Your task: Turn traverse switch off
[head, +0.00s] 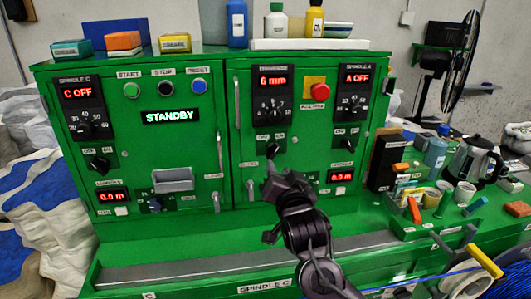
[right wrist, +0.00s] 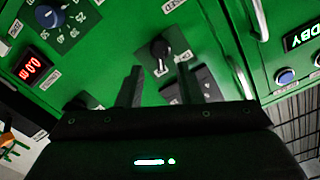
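My right gripper (head: 279,178) is just in front of and below the switch in the head view. My left gripper is not in view.
Other knobs sit nearby: the spindle C switch (head: 98,164) and the spindle A switch (head: 346,142). A red emergency button (head: 320,90) is at upper right. A metal handle (head: 238,103) stands left of the panel. Bottles (head: 277,22) stand on top; a kettle (head: 475,160) is at right.

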